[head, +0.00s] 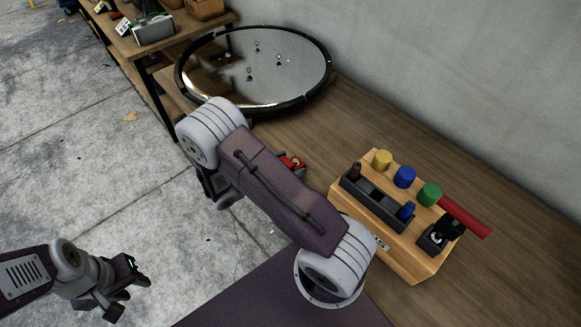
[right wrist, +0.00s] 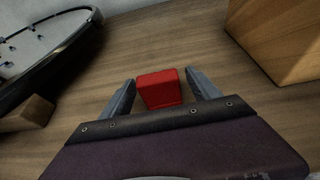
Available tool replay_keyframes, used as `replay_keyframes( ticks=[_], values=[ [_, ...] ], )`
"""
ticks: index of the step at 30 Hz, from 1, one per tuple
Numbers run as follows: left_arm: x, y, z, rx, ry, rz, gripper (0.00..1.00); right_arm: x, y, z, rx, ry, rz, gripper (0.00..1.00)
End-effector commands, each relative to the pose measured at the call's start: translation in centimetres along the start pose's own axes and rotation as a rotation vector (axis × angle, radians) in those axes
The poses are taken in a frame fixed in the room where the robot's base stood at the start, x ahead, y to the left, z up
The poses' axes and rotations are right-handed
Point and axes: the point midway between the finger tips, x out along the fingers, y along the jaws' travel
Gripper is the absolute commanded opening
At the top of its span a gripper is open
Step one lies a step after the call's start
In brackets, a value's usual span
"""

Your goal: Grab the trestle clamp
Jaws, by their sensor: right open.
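A red object, apparently the trestle clamp (head: 292,162), lies on the wooden bench, mostly hidden behind my right arm in the head view. In the right wrist view, the red clamp (right wrist: 158,89) shows as a block-like part between the fingers of my right gripper (right wrist: 160,83). That gripper is open, with a finger on each side and small gaps beside the red part. My right arm hides this gripper's fingers in the head view. My left gripper (head: 126,288) is over the concrete floor at the lower left, its fingers apart and empty.
A wooden block holder (head: 412,268) with coloured knobs, a dark tray and a red-handled tool stands right of the clamp. A round black-rimmed mirror (head: 328,75) lies at the back. Bare bench (head: 440,160) runs along the wall. Another cluttered table stands at upper left.

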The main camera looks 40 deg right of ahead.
Motion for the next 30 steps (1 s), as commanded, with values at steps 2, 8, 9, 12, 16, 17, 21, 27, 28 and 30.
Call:
replay_keyframes(
  ticks=[2,8,9,12,16,17,21,27,28,30],
  values=[
    [0.1,0.0,0.0,0.0,0.0,0.0,0.36,0.4,0.0,0.0,0.0,0.001,0.0,0.71],
    [0.0,0.0,0.0,0.0,0.0,0.0,0.36,0.4,0.0,0.0,0.0,0.001,0.001,0.65],
    [0.0,0.0,0.0,0.0,0.0,0.0,0.36,0.4,0.0,0.0,0.0,0.001,0.001,0.54],
    [0.0,0.0,0.0,0.0,0.0,0.0,0.36,0.4,0.0,0.0,0.001,0.001,0.001,0.26],
    [0.0,0.0,0.0,0.0,0.0,0.0,0.36,0.4,0.0,0.0,0.001,0.001,0.001,0.0],
    [0.0,0.0,0.0,0.0,0.0,0.0,0.36,0.4,0.0,0.0,0.001,0.001,0.001,0.0],
    [0.0,0.0,0.0,0.0,0.0,0.0,0.36,0.4,0.0,0.1,0.001,-0.001,0.001,0.0],
    [-0.2,0.0,0.0,0.0,0.0,0.0,0.36,0.1,0.1,0.7,0.003,0.0,0.002,0.0],
    [-0.3,0.0,0.0,0.0,0.0,0.0,0.36,0.0,0.1,0.9,0.004,0.0,0.002,0.0],
    [-0.6,0.0,-0.1,0.0,0.0,0.0,0.36,-0.3,0.1,1.7,0.004,-0.001,0.002,0.0]
  ],
)
